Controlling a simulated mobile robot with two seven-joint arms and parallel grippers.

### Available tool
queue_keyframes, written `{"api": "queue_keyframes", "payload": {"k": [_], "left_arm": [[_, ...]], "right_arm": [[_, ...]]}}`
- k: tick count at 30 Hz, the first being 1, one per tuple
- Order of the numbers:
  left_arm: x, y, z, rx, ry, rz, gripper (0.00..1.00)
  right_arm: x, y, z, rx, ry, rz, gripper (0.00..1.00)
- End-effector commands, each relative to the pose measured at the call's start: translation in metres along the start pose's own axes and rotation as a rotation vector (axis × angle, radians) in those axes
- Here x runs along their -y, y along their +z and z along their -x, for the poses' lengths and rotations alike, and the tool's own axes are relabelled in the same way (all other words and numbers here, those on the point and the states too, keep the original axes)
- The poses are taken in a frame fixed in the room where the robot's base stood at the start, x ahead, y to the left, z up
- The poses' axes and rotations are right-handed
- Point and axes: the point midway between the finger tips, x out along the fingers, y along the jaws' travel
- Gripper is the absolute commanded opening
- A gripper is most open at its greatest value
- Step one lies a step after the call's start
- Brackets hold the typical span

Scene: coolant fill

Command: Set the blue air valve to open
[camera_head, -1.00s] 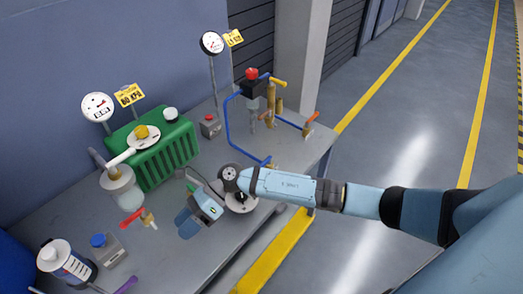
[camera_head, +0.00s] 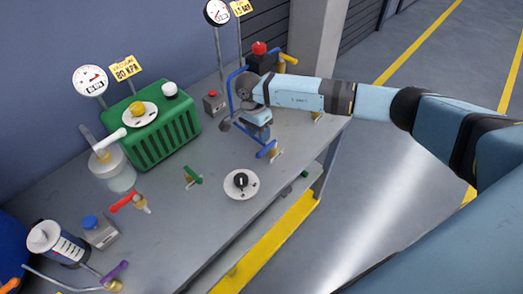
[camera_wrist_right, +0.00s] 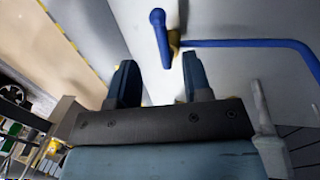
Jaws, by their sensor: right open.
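The blue air valve (camera_head: 267,148) is near the table's front edge in the head view, with a blue lever on a brass body. In the right wrist view its lever (camera_wrist_right: 162,38) shows at the top, roughly crosswise to the blue pipe (camera_wrist_right: 250,43). My right gripper (camera_head: 252,124) hangs over the table just behind and left of the valve, pointing down. In the right wrist view my right gripper (camera_wrist_right: 160,80) is open and empty, its two fingers apart, with the lever beyond the gap and apparently untouched. My left gripper is not in view.
A black knob on a white dial (camera_head: 241,184) and a small green-handled valve (camera_head: 193,176) lie to the left. A green tank (camera_head: 160,135), a red-button box (camera_head: 214,102) and gauges stand behind.

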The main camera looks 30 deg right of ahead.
Motion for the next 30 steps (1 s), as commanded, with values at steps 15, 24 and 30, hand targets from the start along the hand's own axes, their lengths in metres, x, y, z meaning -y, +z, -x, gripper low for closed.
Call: {"api": "queue_keyframes", "payload": {"k": [15,24,30], "left_arm": [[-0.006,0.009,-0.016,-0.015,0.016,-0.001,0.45],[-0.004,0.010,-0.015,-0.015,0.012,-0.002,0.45],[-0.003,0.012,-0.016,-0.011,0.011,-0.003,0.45]], "right_arm": [[0.001,0.000,-0.069,0.001,-0.001,0.000,0.45],[0.000,0.000,-0.069,0.001,-0.001,0.000,0.38],[0.000,0.000,-0.069,0.001,-0.002,0.000,0.00]]}}
